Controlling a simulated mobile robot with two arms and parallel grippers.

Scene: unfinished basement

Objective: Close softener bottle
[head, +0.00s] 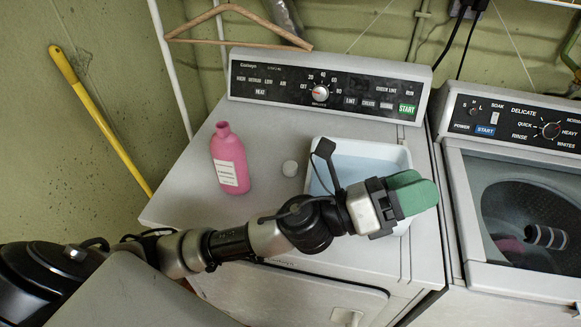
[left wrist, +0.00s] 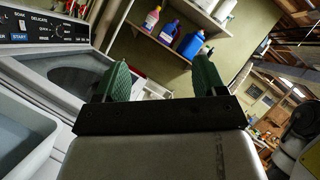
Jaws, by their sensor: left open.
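The pink softener bottle (head: 229,165) stands upright on the left part of the dryer top, with a white label on its front. Its neck is pink and I see no separate cap on it. My left gripper (head: 410,193) has green finger pads and is over the right side of the dryer, well to the right of the bottle and the white piece. In the left wrist view the left gripper (left wrist: 163,80) is open and empty.
A pale tub (head: 376,152) sits on the dryer (head: 190,190), partly hidden by my left arm. The washer (head: 462,215) stands to the right with its drum open. A wooden hanger (head: 225,41) hangs above the dryer. The left wrist view shows bottles on a shelf (left wrist: 207,22).

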